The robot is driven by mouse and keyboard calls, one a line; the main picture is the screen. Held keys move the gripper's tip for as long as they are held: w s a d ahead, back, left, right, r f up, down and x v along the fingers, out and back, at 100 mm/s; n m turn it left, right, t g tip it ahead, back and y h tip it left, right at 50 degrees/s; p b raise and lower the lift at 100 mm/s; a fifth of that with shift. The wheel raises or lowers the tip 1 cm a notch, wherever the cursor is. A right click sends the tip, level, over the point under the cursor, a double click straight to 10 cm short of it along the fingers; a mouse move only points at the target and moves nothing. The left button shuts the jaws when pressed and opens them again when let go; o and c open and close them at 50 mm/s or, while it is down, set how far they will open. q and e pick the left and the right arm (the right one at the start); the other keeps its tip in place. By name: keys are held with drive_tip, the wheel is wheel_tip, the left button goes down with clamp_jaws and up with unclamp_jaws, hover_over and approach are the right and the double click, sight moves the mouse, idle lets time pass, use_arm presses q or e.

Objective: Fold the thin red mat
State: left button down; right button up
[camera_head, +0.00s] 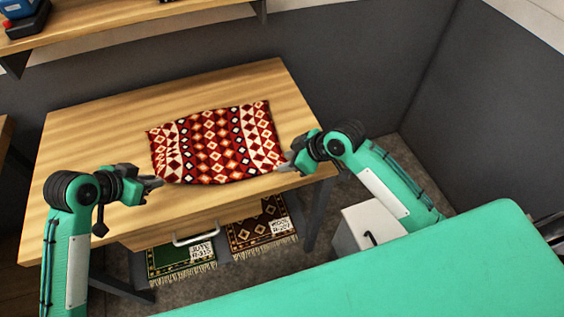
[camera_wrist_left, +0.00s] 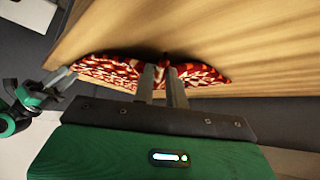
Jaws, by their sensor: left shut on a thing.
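The thin red mat (camera_head: 215,144), with a black, white and orange diamond pattern, lies on the wooden table (camera_head: 90,137). Its near edge looks slightly raised and curved. My left gripper (camera_head: 160,182) is at the mat's near left corner, shut on the mat. In the left wrist view the fingers (camera_wrist_left: 163,85) close on the red cloth (camera_wrist_left: 110,68), which bunches on both sides of them. My right gripper (camera_head: 284,164) is at the mat's near right corner, its fingertips at the edge. Whether its fingers are closed there is too small to tell.
Below the table lie a green fringed rug (camera_head: 165,262) and a brown fringed rug (camera_head: 245,236), each with a white label. A white cabinet (camera_head: 350,232) stands right of the table. A shelf (camera_head: 130,22) hangs above the back. Bare tabletop surrounds the mat's left and back.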

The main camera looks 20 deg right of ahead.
drive_tip(key=shift+f, duration=0.1)
drive_tip(key=c, duration=0.4)
drive_tip(key=shift+c, duration=0.2)
drive_tip(key=shift+r, duration=2.55)
